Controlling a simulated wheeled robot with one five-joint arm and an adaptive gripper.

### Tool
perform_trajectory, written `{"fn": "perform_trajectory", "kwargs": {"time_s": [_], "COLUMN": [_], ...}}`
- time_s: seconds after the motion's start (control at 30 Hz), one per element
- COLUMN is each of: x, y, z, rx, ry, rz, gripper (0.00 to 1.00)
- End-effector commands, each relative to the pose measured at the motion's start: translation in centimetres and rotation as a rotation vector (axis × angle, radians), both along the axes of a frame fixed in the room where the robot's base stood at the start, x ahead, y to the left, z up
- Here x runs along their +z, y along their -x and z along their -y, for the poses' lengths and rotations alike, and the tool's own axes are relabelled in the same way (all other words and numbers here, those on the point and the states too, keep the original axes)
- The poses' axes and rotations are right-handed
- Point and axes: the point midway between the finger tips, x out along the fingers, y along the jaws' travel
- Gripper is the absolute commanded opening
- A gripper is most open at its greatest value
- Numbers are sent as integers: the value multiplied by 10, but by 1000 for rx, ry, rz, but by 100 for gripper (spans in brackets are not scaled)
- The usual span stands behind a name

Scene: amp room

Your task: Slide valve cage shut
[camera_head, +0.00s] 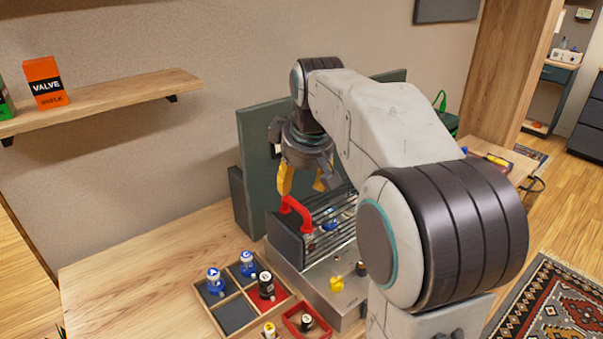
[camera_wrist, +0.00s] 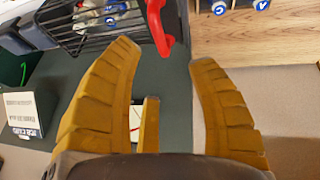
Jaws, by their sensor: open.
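The valve cage (camera_head: 325,229) is a dark box of metal bars with a red handle (camera_head: 291,210) at its left end, on a metal amp chassis (camera_head: 297,277). A blue-and-white valve shows between the bars. In the wrist view the cage (camera_wrist: 90,22) is at the top left and its red handle (camera_wrist: 158,28) at the top middle. My gripper (camera_head: 302,187) has yellow fingers and hangs just above and behind the handle. In the wrist view my gripper (camera_wrist: 165,55) is open and empty, with the handle just beyond the fingertips. My arm hides the chassis's right part.
A divided tray (camera_head: 238,294) with blue valves and a dark cylinder stands at the front left. A small red tray (camera_head: 305,318) is beside it. The table's left part is clear.

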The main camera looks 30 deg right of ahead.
Motion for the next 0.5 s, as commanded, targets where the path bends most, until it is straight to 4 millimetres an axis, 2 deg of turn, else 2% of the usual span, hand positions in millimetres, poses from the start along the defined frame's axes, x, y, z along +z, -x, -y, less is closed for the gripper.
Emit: {"fn": "perform_trajectory", "kwargs": {"time_s": [0.2, 0.5], "x": [10, 11], "y": [5, 5], "z": [-1, -1], "rx": [0, 0], "ry": [0, 0], "rz": [0, 0], "gripper": [52, 52]}}
